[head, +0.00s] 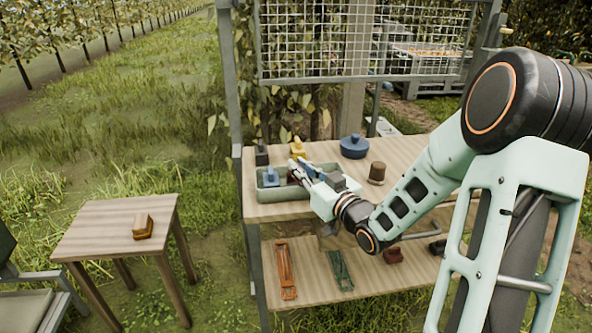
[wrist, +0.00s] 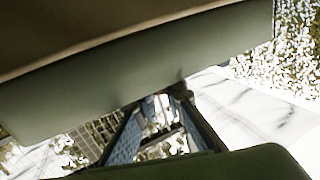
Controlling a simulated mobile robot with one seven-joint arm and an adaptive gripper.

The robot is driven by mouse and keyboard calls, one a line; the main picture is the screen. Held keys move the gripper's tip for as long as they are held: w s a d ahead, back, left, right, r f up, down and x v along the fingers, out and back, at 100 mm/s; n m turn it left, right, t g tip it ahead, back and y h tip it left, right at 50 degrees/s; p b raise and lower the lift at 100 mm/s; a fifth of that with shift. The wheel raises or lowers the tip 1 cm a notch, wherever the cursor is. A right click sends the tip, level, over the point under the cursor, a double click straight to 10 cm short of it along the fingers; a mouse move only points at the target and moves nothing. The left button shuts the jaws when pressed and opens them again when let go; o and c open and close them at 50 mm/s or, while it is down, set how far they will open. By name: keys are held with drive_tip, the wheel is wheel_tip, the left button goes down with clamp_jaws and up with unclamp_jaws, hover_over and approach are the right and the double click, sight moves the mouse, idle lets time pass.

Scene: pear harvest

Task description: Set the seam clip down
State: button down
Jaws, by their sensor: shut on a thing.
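My gripper (head: 300,171) is at the grey-green tray (head: 268,195) on the bench, its fingers low over the tray. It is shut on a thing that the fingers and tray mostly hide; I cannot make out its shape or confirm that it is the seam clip. In the wrist view, the gripper's blue-grey fingers (wrist: 155,130) show between large, dark, close surfaces. These surfaces cover much of that view, and the held thing is not clear there. I cannot tell whether it touches the tray.
A blue piece (head: 270,177) is in the tray's left part. Behind the tray are a black block (head: 261,155) and a yellow piece (head: 297,147). A blue lidded pot (head: 354,146) and brown cup (head: 377,172) stand to the right. The left side table (head: 100,229) holds a brown block (head: 143,226).

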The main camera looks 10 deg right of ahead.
drive_tip(key=shift+s, duration=0.1)
drive_tip(key=shift+f, duration=0.15)
drive_tip(key=c, duration=2)
unclamp_jaws()
drive_tip(key=shift+r, duration=0.2)
drive_tip(key=p+v, duration=0.2)
drive_tip(key=v, duration=0.7)
drive_tip(key=shift+s+d+r, duration=0.2)
drive_tip(key=shift+s+d, duration=0.05)
drive_tip(key=shift+f+p+v, duration=0.25)
drive_tip(key=shift+p+v, duration=0.85)
drive_tip(key=shift+v, duration=0.1)
